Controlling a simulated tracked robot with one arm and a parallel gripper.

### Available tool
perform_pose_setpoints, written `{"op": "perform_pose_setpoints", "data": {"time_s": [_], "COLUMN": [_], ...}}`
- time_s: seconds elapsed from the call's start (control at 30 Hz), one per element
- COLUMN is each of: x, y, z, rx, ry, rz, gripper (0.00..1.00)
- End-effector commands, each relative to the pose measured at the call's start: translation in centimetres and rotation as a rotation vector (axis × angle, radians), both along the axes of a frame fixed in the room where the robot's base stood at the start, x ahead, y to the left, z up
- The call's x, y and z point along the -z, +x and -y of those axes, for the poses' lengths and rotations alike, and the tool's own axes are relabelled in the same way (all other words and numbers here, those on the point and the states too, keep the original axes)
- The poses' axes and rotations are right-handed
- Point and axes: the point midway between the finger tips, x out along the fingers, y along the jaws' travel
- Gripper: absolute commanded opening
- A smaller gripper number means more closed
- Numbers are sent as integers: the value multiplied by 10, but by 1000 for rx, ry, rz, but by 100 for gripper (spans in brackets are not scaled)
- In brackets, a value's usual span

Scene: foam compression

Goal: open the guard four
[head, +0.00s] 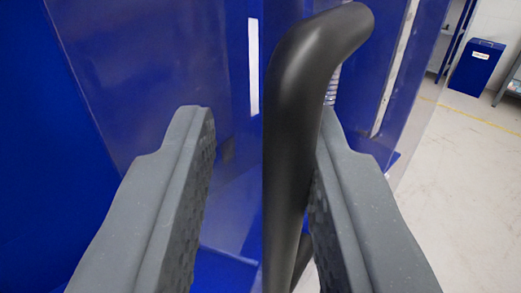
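A thick black tubular handle (290,140) runs upright through the middle of the head view and bends to the right at its top. It stands in front of blue, glossy panels (140,70), which look like the guard. Which panel the handle is fixed to is hard to tell. My gripper (264,118) is open, with one grey finger on each side of the handle. The right finger is close to the handle and may touch it. A clear gap shows between the left finger and the handle. The handle's lower end is partly hidden.
A blue bin (477,68) with a white label stands at the back right, near a grey-legged table or shelf. The pale floor (460,170) with a yellow line is clear on the right. Blue panels fill the left side.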

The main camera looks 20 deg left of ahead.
Motion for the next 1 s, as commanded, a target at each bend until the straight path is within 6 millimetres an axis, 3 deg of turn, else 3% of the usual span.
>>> {"op": "perform_pose_setpoints", "data": {"time_s": [0.63,1.0], "x": [3,4], "y": [-4,-45], "z": [0,19], "rx": [-3,-5], "ry": [-4,-4], "rz": [-4,-1], "gripper": [24,24]}}
